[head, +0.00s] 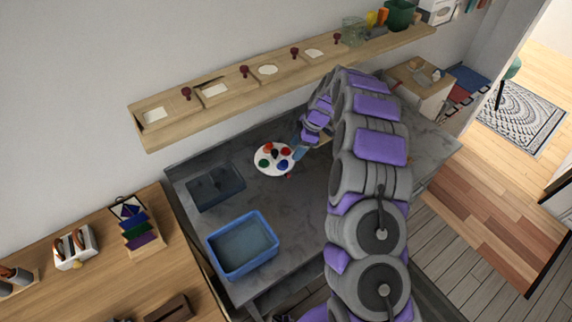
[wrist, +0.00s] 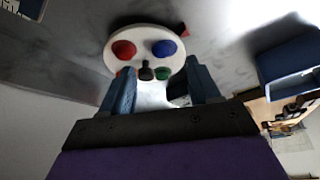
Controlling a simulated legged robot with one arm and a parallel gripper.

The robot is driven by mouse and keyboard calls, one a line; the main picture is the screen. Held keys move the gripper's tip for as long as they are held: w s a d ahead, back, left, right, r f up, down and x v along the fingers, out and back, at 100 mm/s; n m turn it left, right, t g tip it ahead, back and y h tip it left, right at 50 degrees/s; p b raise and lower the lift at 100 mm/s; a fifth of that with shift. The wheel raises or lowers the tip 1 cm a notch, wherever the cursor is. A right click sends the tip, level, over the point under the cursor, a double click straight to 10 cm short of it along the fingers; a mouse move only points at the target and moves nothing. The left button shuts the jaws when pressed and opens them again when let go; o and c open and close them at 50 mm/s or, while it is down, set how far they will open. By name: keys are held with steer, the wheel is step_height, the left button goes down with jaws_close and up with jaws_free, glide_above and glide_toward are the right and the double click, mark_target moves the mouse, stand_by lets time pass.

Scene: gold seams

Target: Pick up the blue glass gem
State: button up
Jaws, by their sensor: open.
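The blue glass gem (wrist: 163,48) sits on a round white dish (wrist: 143,34) in the wrist view, near the dish's outer side. Red gems, a dark piece (wrist: 146,71) and a green gem (wrist: 162,73) share the dish. My gripper (wrist: 159,66) is open and empty, its two blue fingers apart over the near part of the dish; the blue gem lies beyond the fingertips. In the head view the white dish (head: 258,155) lies on the grey worktop, with my gripper (head: 298,153) at its right side.
A blue bin (head: 242,270) and a dark shallow tray (head: 215,188) stand on the grey worktop (head: 300,205). A wooden shelf (head: 165,137) with several framed panels runs along the wall behind. The worktop between dish and bin is mostly clear.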

mark_target(284, 162)
steer(key=shift+a+f, duration=0.55)
steer(key=shift+f, duration=0.05)
steer(key=b+x, duration=0.1)
steer(key=x, duration=0.4)
steer(key=shift+a+f, duration=0.15)
steer(key=shift+a, duration=0.1)
steer(key=shift+f, duration=0.2)
steer(key=shift+d, duration=0.15)
steer(key=shift+a, duration=0.2)
steer(key=c, duration=1.1)
steer(key=shift+r, duration=0.1)
